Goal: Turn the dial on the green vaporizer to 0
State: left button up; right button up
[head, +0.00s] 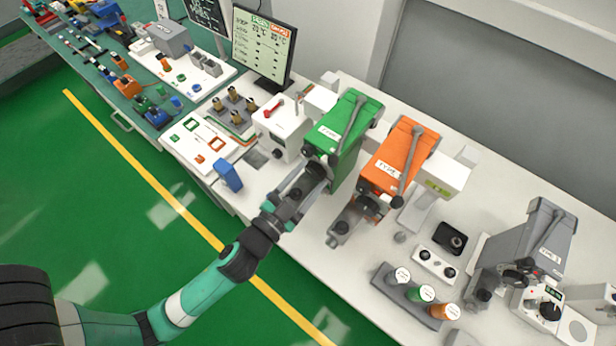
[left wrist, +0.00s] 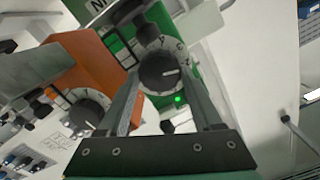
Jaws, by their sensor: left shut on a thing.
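The green vaporizer (head: 346,122) stands on the white bench beside an orange one. Its dark dial (head: 316,168) faces the front, partly hidden by my gripper in the head view. My left gripper (head: 301,187) reaches it from the lower left. In the left wrist view the black dial knob (left wrist: 160,70) sits between the two fingers of my left gripper (left wrist: 167,85), which are shut on it. A white mark on the knob points to the right. My right gripper is not in view.
The orange vaporizer (head: 402,158) stands close on the right; its own dial (left wrist: 88,110) shows in the left wrist view. A grey vaporizer (head: 530,240) is farther right. A monitor (head: 262,47) stands behind. A blue block (head: 228,176) sits near the bench's front edge.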

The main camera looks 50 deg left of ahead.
pick_arm(q)
jog(key=m, duration=0.6)
jog(key=shift+d, duration=0.1)
jog(key=m, duration=0.6)
jog(key=shift+f+y, duration=0.15)
jog(key=shift+y, duration=0.15)
dwell(0.3)
jog(key=o, duration=1.4)
jog(key=shift+f, duration=0.1)
jog(key=shift+t, duration=0.3)
jog(key=shift+b+v, duration=1.85)
jog(key=shift+v, duration=3.9)
